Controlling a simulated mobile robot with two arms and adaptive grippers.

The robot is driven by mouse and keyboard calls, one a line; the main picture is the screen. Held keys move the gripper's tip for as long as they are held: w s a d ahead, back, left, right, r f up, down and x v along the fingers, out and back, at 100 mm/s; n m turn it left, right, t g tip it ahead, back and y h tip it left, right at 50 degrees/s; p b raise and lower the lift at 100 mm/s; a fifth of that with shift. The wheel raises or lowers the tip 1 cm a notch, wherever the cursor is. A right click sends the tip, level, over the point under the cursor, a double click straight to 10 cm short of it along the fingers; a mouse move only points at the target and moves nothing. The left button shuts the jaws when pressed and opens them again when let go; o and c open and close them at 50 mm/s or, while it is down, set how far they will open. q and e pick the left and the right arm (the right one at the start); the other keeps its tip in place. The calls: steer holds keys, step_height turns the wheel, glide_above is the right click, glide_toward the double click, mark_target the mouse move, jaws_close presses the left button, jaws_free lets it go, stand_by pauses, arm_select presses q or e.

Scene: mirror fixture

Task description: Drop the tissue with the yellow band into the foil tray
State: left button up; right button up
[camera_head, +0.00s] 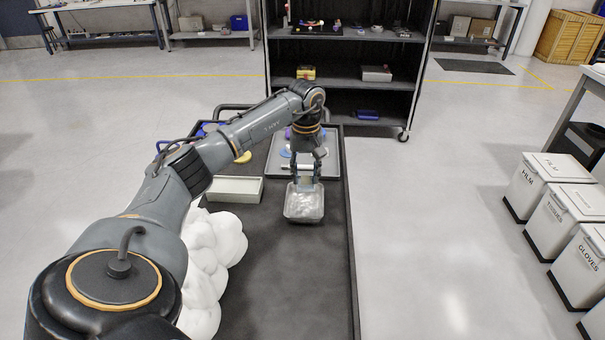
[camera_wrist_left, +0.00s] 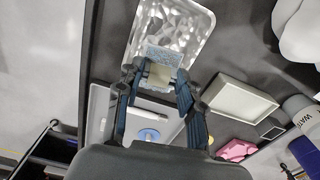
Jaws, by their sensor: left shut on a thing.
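The foil tray (camera_head: 304,207) is a shiny silver, shallow tray on the dark bench top. It also fills the upper middle of the left wrist view (camera_wrist_left: 188,27). My left gripper (camera_head: 305,181) points down at the tray's far edge. In the left wrist view its fingertips (camera_wrist_left: 159,76) are shut on a pale, bluish, textured tissue (camera_wrist_left: 166,57), with a dull beige part between the fingers. I cannot clearly make out a yellow band. The tissue overlaps the foil tray's near edge in that view; its height above the tray is unclear. My right gripper is out of view.
A pale rectangular box (camera_head: 235,196) stands left of the foil tray. A grey tray (camera_head: 331,168) with small items lies behind it. White rounded bulges (camera_head: 207,258) line the bench's left side. A dark shelf (camera_head: 345,55) stands beyond. The bench in front is clear.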

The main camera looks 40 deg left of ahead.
arm_select(q)
steer(key=f, duration=0.1)
steer(key=f+b, duration=0.2)
steer(key=f, duration=0.1)
steer(key=shift+a, duration=0.25)
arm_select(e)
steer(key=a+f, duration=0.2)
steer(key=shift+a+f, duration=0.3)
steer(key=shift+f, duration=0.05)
arm_select(q)
steer(key=o, duration=1.1)
steer(key=shift+r, duration=0.2)
step_height(320, 180, up, 12)
steer(key=shift+f, duration=0.15)
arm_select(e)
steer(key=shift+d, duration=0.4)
